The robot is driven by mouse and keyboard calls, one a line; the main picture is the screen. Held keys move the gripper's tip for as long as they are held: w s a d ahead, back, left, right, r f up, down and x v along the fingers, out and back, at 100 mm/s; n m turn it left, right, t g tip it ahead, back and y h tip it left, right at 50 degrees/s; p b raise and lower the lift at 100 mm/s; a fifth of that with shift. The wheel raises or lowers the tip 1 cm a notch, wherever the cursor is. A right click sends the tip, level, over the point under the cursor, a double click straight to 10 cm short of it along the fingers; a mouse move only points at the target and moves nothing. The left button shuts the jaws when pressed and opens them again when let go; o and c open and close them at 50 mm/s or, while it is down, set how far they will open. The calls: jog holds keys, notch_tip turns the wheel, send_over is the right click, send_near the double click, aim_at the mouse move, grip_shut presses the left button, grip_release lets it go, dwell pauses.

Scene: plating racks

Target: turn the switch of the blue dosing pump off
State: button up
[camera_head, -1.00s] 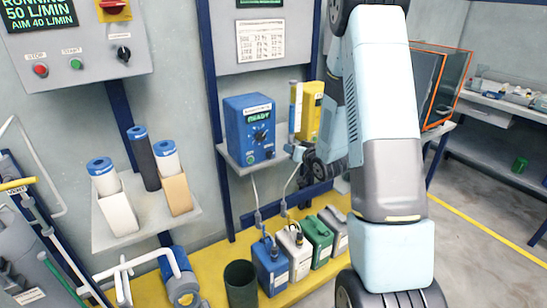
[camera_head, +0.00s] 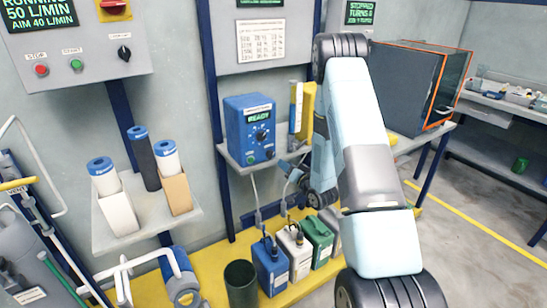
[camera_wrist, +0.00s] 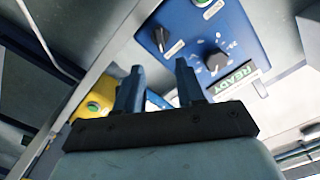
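The blue dosing pump (camera_head: 236,124) stands on a grey wall shelf, with its display reading READY. Its front has a large black dial (camera_head: 261,136), a green button (camera_head: 250,160) and a small black switch (camera_head: 269,153) low on the right. The wrist view shows the pump front upside down, with the switch (camera_wrist: 160,38) left of the dial (camera_wrist: 215,61). Which setting the switch points to is too small to tell. My gripper (camera_wrist: 158,68) has its two blue fingers apart with nothing between them.
A yellow unit (camera_head: 308,104) stands right of the pump, partly hidden by my arm. Hoses hang below the shelf (camera_head: 246,173) to a blue jug (camera_head: 270,268) and a white jug (camera_head: 296,252). A shelf with filter cartridges (camera_head: 188,222) is at left.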

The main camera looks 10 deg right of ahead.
aim_at(273, 154)
jog(key=x, duration=0.9)
jog(key=shift+c, duration=0.3)
grip_shut()
